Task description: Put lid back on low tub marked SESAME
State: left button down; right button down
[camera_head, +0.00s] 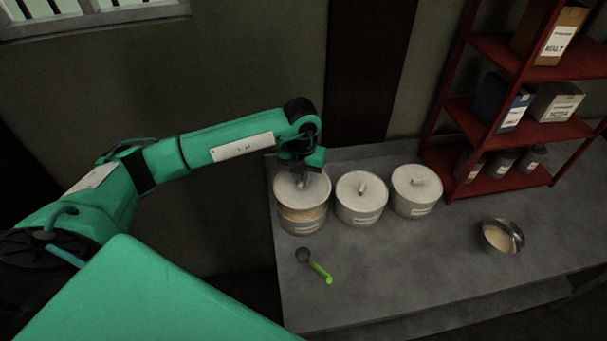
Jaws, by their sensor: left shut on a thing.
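My left gripper (303,176) is shut on the handle of a round pale lid (288,190). The lid is over the leftmost low tub (303,227) on the counter. A band of tan contents (303,212) shows between the lid and the tub's front rim, so the lid is raised off the tub. The tub has a small label on its front, too small to read. My right gripper is not in view.
Two similar tubs with lids on, a middle one (361,208) and a right one (416,200), stand beside it. A scoop with a green handle (320,272) lies in front. A metal bowl (497,236) and a red shelf (500,186) are at right. The front middle of the counter (400,270) is clear.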

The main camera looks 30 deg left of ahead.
pick_arm(q)
jog(key=shift+f+b, duration=0.35)
jog(key=shift+f, duration=0.55)
notch_tip(320, 180, down, 3)
jog(key=shift+r+b, duration=0.2)
jog(key=shift+b, duration=0.6)
jog(key=shift+f+b, duration=0.45)
jog(key=shift+f, duration=0.1)
jog(key=shift+b, duration=0.35)
jog(key=shift+f, duration=0.15)
dwell(0.3)
